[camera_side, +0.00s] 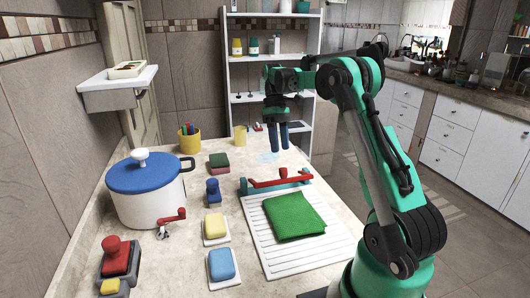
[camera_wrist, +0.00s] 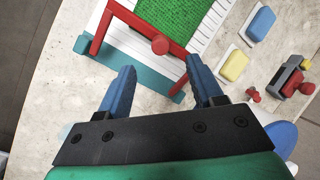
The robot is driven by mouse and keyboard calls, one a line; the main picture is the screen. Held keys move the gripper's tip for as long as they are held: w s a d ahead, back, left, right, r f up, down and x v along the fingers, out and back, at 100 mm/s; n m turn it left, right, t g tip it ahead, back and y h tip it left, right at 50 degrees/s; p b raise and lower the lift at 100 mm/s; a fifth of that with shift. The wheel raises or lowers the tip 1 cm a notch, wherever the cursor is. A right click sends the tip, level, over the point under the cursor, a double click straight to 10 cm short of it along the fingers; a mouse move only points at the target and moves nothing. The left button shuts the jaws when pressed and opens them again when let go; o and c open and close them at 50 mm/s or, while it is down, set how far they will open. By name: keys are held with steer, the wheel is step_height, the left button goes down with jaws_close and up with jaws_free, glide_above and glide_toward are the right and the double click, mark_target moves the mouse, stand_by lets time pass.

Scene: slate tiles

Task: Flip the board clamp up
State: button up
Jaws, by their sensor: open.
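The board clamp is a red bar (camera_side: 275,183) with a round red knob (camera_wrist: 160,45), on a teal base (camera_wrist: 125,72) at the end of a white ribbed board (camera_side: 268,238). In the wrist view its two red arms run from the teal base to the bar, which lies low across the board's end. A folded green cloth (camera_side: 294,216) lies on the board beside the bar. My gripper (camera_side: 280,150) hangs above and behind the clamp with its blue fingers apart and empty. In the wrist view the fingertips (camera_wrist: 161,68) point toward the clamp, with the knob between their lines.
Left of the board are a yellow sponge (camera_side: 215,227), a blue sponge (camera_side: 221,264) and a blue-handled stamp (camera_side: 213,191). A white pot (camera_side: 148,198) with a blue lid stands farther left. A yellow pen cup (camera_side: 189,141) is at the back. Bare counter surrounds the clamp's far side.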

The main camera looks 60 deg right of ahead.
steer(key=c, duration=0.5)
steer(key=shift+s+a+r+n, duration=0.15)
steer(key=shift+a+r+n, duration=0.15)
steer(key=shift+n, duration=0.4)
steer(key=c, duration=0.4)
steer(key=s+a+n+t+h, duration=0.1)
steer(key=n, duration=0.2)
steer(key=s+a+r+n+t+h, duration=0.1)
steer(key=n, duration=0.3)
steer(key=s+a+r+n+t+h, duration=0.1)
steer(key=n, duration=0.3)
steer(key=shift+a+h, duration=0.2)
steer(key=shift+h, duration=0.2)
jaws_close()
steer(key=n+t+h, duration=0.4)
steer(key=n, duration=1.1)
glide_toward(285, 199)
steer(key=shift+w+d+f, duration=0.5)
steer(key=shift+d+f, duration=0.1)
steer(key=shift+f, duration=0.2)
steer(key=shift+w+d+f, duration=0.45)
steer(key=shift+d+f, duration=0.15)
steer(key=shift+f, duration=0.25)
steer(key=shift+w+d+f, duration=0.5)
steer(key=shift+d+f, duration=0.1)
steer(key=shift+f, duration=0.2)
